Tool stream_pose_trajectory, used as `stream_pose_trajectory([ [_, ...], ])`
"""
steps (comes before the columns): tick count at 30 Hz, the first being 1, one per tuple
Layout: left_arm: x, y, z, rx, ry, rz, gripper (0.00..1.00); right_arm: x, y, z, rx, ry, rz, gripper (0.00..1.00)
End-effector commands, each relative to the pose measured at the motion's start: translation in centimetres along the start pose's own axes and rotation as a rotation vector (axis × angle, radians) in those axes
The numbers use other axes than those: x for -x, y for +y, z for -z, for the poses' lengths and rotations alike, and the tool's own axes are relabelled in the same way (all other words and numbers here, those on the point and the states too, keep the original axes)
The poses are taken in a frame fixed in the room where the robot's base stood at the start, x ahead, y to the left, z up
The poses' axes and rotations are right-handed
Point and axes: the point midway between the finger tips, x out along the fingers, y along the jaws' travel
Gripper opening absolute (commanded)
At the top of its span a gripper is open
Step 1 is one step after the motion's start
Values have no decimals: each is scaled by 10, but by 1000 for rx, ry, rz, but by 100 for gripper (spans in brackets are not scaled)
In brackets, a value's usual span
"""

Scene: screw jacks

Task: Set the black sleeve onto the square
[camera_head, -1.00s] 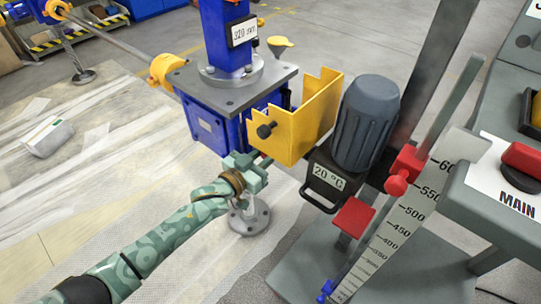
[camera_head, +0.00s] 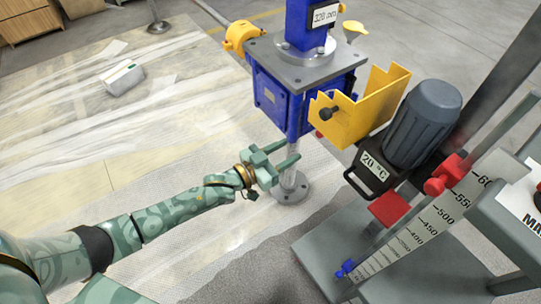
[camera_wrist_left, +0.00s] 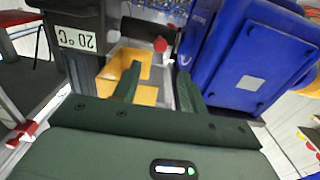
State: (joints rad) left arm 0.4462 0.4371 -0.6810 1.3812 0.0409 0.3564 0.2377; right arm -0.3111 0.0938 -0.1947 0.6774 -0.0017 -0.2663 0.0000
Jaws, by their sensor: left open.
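My left gripper (camera_head: 285,156) is open in the head view, with nothing seen between its fingers. It is in front of the lower part of the blue screw jack (camera_head: 270,98), left of and below the yellow guard (camera_head: 362,112). In the left wrist view the two fingers (camera_wrist_left: 157,88) stand apart, with the yellow guard (camera_wrist_left: 118,72) beyond them and the blue housing (camera_wrist_left: 255,60) to the right. I cannot make out a black sleeve for certain. A red square plate (camera_head: 390,209) sits by the scale; I cannot tell whether it is the task's square. My right gripper is not in view.
A dark motor (camera_head: 422,122) with a 20 °C label stands right of the guard. A scale (camera_head: 420,222) with red and blue sliders is at the right. The sheeted floor at left is mostly open.

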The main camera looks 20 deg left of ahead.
Motion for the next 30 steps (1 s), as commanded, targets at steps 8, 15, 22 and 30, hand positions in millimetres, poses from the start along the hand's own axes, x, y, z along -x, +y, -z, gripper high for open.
stream_pose_trajectory([
  [8, 39, 0, 1, 0, 1, 0, 43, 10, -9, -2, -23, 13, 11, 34],
  [15, 42, 0, -2, 1, -1, 0, 43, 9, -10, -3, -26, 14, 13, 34],
  [22, 42, 0, -1, 1, -1, 0, 43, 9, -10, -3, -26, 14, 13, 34],
  [30, 50, -17, -35, -108, -133, 42, 43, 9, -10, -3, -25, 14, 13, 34],
])
